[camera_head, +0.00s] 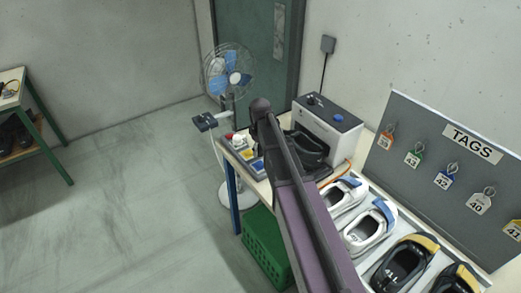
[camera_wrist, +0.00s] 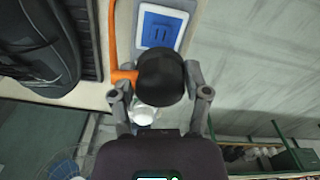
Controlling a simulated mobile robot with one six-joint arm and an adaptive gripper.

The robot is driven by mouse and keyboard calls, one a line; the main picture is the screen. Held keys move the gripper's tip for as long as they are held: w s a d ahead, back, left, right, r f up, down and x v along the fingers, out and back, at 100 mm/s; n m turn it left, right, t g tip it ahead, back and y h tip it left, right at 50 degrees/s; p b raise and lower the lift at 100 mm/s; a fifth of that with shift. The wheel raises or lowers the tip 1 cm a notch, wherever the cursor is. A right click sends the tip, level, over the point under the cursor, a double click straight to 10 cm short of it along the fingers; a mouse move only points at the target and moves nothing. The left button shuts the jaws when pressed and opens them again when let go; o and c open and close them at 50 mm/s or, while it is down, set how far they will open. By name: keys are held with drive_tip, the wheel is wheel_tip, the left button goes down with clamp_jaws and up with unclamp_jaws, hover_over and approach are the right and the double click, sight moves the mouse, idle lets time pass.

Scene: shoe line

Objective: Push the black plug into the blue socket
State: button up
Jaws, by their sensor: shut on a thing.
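The black plug (camera_wrist: 160,76) sits between the fingers of my gripper (camera_wrist: 159,82) in the wrist view, and the gripper is shut on it. An orange cable (camera_wrist: 113,35) joins the plug on its left side. The blue socket (camera_wrist: 161,30), with dark slots and a white frame, lies just above the plug in the picture. The plug's near end overlaps the socket's lower edge in view, and I cannot tell whether they touch. In the head view my arm hides the gripper and plug; a blue patch (camera_head: 257,165) beside the arm looks like the socket.
A black shoe (camera_wrist: 35,45) lies left of the socket. A white machine (camera_head: 328,130) stands on the bench behind my arm. Several shoes (camera_head: 370,228) stand on the right, before the tag board (camera_head: 445,160). A fan (camera_head: 229,75) and a green crate (camera_head: 265,245) are nearby.

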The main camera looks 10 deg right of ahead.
sight(260, 166)
drive_tip(key=shift+f, duration=0.2)
drive_tip(key=shift+f+b, duration=2.6)
drive_tip(key=shift+b, duration=0.1)
drive_tip(key=shift+s+f+b, duration=0.1)
drive_tip(key=shift+f+b, duration=0.6)
drive_tip(key=shift+b, duration=0.05)
idle(1.1)
drive_tip(key=o, duration=1.2)
drive_tip(key=shift+o, duration=0.2)
drive_tip(key=shift+r, duration=0.15)
